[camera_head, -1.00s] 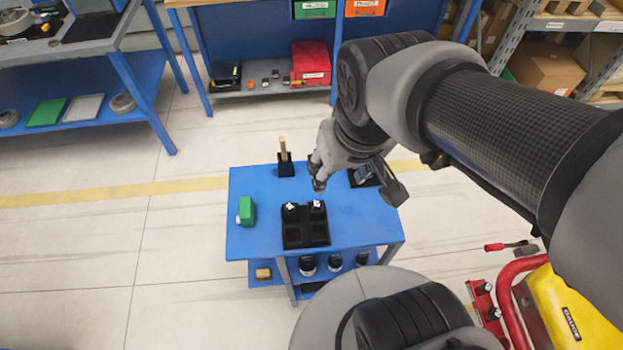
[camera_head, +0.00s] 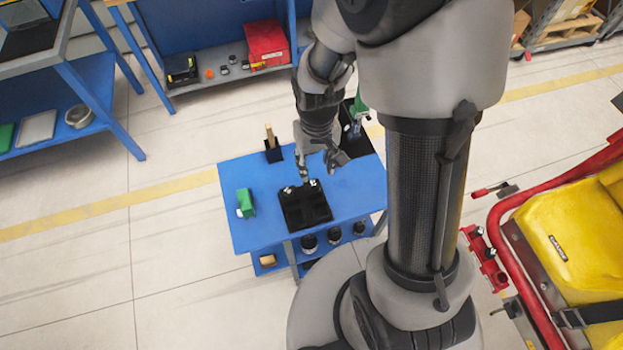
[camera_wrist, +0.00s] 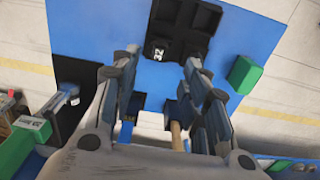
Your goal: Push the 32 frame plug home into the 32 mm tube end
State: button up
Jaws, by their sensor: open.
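The black compartment tray (camera_head: 303,212) lies on the blue cart. Two dark plugs with white labels stand in its back row, the left one (camera_head: 289,190) and the right one (camera_head: 315,184). In the wrist view one plug is labelled 32 (camera_wrist: 158,51) and sits in the tray (camera_wrist: 187,16); it appears to be the right one. My gripper (camera_head: 315,170) is open above the tray's back edge. In the wrist view my gripper (camera_wrist: 161,68) has its fingers spread, with the 32 plug showing between and beyond them. I cannot make out the 32 mm tube end.
A green box (camera_head: 245,202) stands left of the tray. A black holder (camera_head: 273,152) with a wooden handle is at the cart's back. A red rail and yellow vehicle body (camera_head: 570,245) stand at right, with a small red holder (camera_head: 487,258). Cart top is clear between these.

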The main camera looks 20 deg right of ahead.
jog(key=b, duration=0.1)
send_over(314, 186)
jog(key=f, duration=0.5)
jog(key=shift+s+f, duration=0.3)
jog(key=shift+w+f+b, duration=0.15)
jog(key=shift+f+b, duration=0.35)
jog(key=shift+f, duration=0.85)
jog(key=shift+w+f+b, duration=0.15)
jog(key=shift+f+b, duration=0.35)
jog(key=shift+f, duration=0.85)
jog(key=c, duration=1)
